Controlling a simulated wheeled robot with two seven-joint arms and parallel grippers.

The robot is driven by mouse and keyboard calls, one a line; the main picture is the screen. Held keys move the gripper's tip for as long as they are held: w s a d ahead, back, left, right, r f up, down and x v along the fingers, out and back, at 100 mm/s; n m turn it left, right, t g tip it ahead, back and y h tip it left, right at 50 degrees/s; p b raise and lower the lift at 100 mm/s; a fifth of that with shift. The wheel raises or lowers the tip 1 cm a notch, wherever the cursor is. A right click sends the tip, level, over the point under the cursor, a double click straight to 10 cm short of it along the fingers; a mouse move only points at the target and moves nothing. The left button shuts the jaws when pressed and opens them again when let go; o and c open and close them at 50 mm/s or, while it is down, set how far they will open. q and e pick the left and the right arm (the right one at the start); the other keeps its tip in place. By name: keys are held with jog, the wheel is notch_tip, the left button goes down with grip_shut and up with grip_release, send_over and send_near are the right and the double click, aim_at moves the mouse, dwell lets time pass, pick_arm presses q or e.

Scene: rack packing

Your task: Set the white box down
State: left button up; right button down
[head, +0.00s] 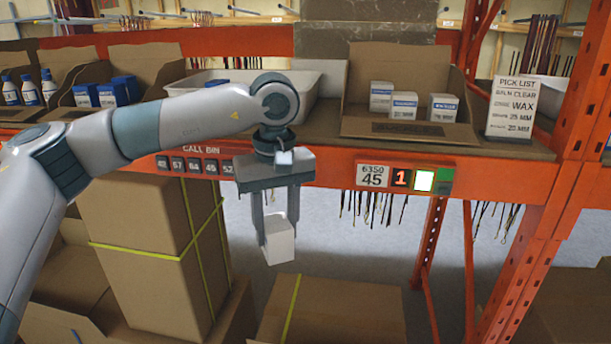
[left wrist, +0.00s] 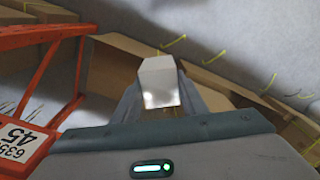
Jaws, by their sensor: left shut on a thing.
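A small plain white box (head: 280,243) is held between the fingers of my left gripper (head: 277,222), in front of and below the edge of the orange shelf. The gripper points down and is shut on the box, which hangs in the air above the cardboard boxes. In the left wrist view the white box (left wrist: 159,82) sits between the two grey fingers (left wrist: 160,98), with brown cardboard beyond it. My right gripper is in neither view.
The shelf (head: 330,170) bears an open carton (head: 370,128) of small white-and-blue boxes, a white bin (head: 315,85) and a pick list card (head: 512,108). Below stand a tall strapped carton (head: 140,270) and a lower carton (head: 345,310). An orange upright (head: 560,170) is at right.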

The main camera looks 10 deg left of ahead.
pick_arm(q)
jog(key=s+a+f+m, duration=0.2)
jog(key=s+f+m, duration=0.1)
jog(key=f, duration=0.3)
jog(key=s+a+f+m, duration=0.3)
jog(key=s+f, duration=0.2)
jog(key=f, duration=0.1)
jog(key=shift+s+a+b, duration=0.3)
jog(key=shift+a, duration=0.05)
jog(key=shift+a, duration=0.1)
